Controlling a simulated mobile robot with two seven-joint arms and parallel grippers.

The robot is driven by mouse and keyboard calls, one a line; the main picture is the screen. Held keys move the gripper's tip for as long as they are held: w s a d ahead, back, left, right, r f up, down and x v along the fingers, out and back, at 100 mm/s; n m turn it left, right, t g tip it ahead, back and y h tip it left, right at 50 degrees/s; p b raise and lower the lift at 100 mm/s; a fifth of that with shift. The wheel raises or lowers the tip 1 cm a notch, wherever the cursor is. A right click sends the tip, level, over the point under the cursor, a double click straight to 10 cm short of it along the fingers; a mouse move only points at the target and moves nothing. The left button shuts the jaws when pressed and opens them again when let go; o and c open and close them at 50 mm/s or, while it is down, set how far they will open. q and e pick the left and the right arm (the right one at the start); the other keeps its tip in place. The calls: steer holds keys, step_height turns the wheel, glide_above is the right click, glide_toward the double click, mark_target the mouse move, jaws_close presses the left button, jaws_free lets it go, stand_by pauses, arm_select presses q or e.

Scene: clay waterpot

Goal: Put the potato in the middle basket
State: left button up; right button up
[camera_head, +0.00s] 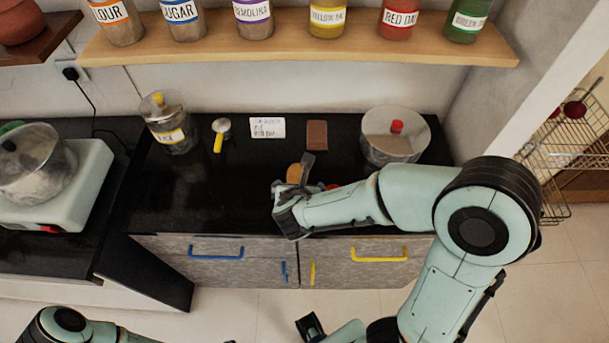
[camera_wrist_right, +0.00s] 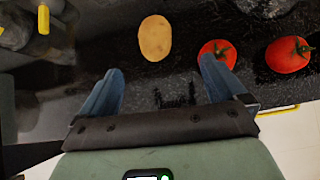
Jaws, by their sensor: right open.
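The potato (camera_wrist_right: 155,38) is a tan oval on the black counter, ahead of my right gripper (camera_wrist_right: 162,70) in the right wrist view. The right gripper's blue fingers are spread apart with nothing between them, and the potato lies beyond the fingertips. In the head view the potato (camera_head: 295,173) shows partly beside the same gripper, which covers some of it. A wire basket rack (camera_head: 556,160) stands at the right edge of the head view. Its tiers are partly cut off, and I cannot tell which is the middle basket. My left gripper is not clearly in view.
Two red tomatoes (camera_wrist_right: 217,52) (camera_wrist_right: 288,54) lie right of the potato. A lidded pot (camera_head: 395,140), a glass jar (camera_head: 172,128) and a brown block (camera_head: 317,135) stand toward the back. A shelf (camera_head: 290,48) with jars hangs above.

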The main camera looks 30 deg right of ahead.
mark_target(297, 178)
steer(key=shift+n, duration=0.4)
steer(key=x, duration=0.2)
steer(key=b+x, duration=0.1)
steer(key=x, duration=0.2)
steer(key=b+x, duration=0.1)
steer(key=x, duration=0.1)
steer(key=shift+w+a+f, duration=0.15)
steer(key=shift+w+f, duration=0.05)
steer(key=shift+a+b+x, duration=0.1)
steer(key=shift+b+x, duration=0.4)
steer(key=shift+x, duration=0.95)
steer(key=shift+a+b+x, duration=0.15)
steer(key=shift+b+x, duration=0.35)
steer(key=shift+x, duration=1)
steer(key=shift+w, duration=0.1)
steer(key=c, duration=1.3)
arm_select(q)
steer(key=f, duration=0.1)
steer(key=s+f, duration=0.1)
steer(key=f, duration=0.2)
steer(key=shift+s+f, duration=0.2)
steer(key=shift+s, duration=0.1)
steer(key=shift+r, duration=0.1)
arm_select(e)
steer(key=shift+r, duration=0.15)
